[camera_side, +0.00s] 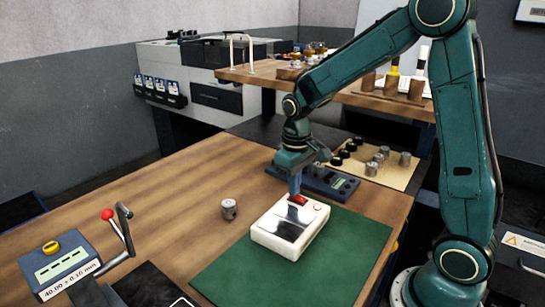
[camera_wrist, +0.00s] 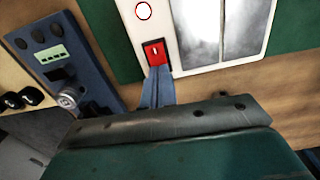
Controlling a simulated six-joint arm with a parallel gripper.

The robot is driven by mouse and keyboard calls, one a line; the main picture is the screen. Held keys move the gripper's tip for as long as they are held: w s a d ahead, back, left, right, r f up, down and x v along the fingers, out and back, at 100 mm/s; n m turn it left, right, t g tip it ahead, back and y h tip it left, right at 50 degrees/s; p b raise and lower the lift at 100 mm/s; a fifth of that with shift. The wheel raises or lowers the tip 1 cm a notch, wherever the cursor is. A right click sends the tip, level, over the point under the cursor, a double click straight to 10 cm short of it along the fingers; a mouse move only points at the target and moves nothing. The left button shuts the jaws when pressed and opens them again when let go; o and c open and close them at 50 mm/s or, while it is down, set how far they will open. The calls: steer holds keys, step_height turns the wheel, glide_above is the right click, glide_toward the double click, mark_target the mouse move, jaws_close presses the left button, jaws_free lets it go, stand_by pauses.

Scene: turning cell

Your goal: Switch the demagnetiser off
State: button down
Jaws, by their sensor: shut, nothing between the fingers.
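The demagnetiser (camera_side: 285,238) is a white box with a dark, shiny top plate, standing on a green mat (camera_side: 335,262). Its red rocker switch (camera_side: 298,199) is at the back end of its top, beside a small round red-rimmed mark. In the wrist view the red switch (camera_wrist: 154,53) shows a white mark, and the shiny plate (camera_wrist: 215,30) lies to its right. My gripper (camera_side: 296,192) is shut and empty, pointing down with its fingertips at the switch. In the wrist view the fingertips (camera_wrist: 157,72) are at the switch's near edge; I cannot tell whether they touch it.
A metal cylinder (camera_side: 229,209) stands on the wooden table left of the demagnetiser. A dark blue device with a display (camera_side: 325,182) sits close behind my gripper. A tan board (camera_side: 385,165) holds several metal parts. A red-knobbed lever gauge (camera_side: 108,214) is at the front left.

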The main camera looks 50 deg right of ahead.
steer(key=shift+f, duration=0.2)
steer(key=shift+r, duration=0.15)
stand_by(0.3)
steer(key=shift+r, duration=3.35)
steer(key=s+a+r+t, duration=0.2)
steer(key=s+a+r, duration=0.1)
steer(key=s, duration=0.6)
steer(key=s+a+r+t, duration=0.2)
steer(key=s+r+t, duration=0.1)
steer(key=s, duration=0.7)
steer(key=shift+a+r+t, duration=0.3)
steer(key=shift+a+r, duration=0.1)
steer(key=shift+r, duration=0.1)
